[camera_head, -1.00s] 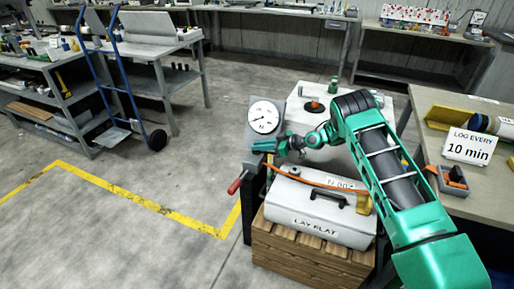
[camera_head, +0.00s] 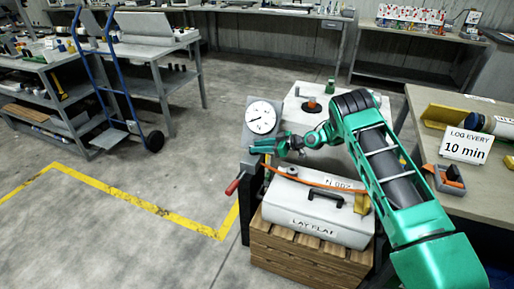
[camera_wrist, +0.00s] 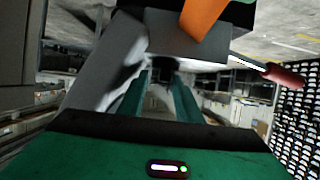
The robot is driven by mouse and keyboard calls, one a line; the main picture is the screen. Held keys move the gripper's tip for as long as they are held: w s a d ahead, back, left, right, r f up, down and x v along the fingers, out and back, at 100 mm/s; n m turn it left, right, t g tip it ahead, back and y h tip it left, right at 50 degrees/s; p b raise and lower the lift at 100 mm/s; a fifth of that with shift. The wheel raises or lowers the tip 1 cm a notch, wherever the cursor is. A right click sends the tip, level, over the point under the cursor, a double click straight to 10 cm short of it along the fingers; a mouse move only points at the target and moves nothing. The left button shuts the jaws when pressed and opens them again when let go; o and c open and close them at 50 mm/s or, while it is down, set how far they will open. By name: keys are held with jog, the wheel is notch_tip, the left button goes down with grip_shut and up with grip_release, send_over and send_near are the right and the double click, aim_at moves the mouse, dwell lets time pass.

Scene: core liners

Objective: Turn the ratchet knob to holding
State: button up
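The stand with a round white gauge (camera_head: 262,117) on a grey plate is near the middle of the head view. My green gripper (camera_head: 257,146) is just below the gauge face, at the front of the stand. In the wrist view my two green fingers (camera_wrist: 160,88) are apart with a gap between them. A dark shape (camera_wrist: 160,68) lies between or beyond the fingertips; I cannot tell if it is the ratchet knob or if the fingers touch it. A red-handled lever (camera_head: 235,185) sticks out lower left of the stand, and its handle shows in the wrist view (camera_wrist: 284,75).
A white case (camera_head: 318,212) with a black handle lies on a wooden crate (camera_head: 305,252) below my arm. An orange strap (camera_wrist: 203,15) passes close to the gripper. A bench (camera_head: 440,195) with a sign stands at right. The floor at left is open.

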jog(key=v, duration=1)
jog(key=shift+d, duration=0.35)
jog(key=s+d+r+m+h, duration=0.2)
jog(key=d+r+m+h, duration=0.25)
jog(key=d+r, duration=0.65)
jog(key=s+d+r+m+h, duration=0.5)
jog(key=s+d+r, duration=0.3)
jog(key=s+d, duration=0.55)
jog(key=s+d+r+m+g+h, duration=0.1)
jog(key=s+d+m, duration=0.2)
jog(key=s, duration=1)
jog(key=s+d+r+m+g+h, duration=0.1)
jog(key=s+d+r+m+g, duration=0.1)
jog(key=s, duration=1.2)
jog(key=s+d+r+m+g+h, duration=0.1)
jog(key=s+d+m, duration=0.3)
jog(key=s, duration=1)
jog(key=shift+r+m+g, duration=0.2)
jog(key=shift+m+g, duration=0.1)
jog(key=shift+m, duration=0.75)
jog(key=shift+s, duration=0.1)
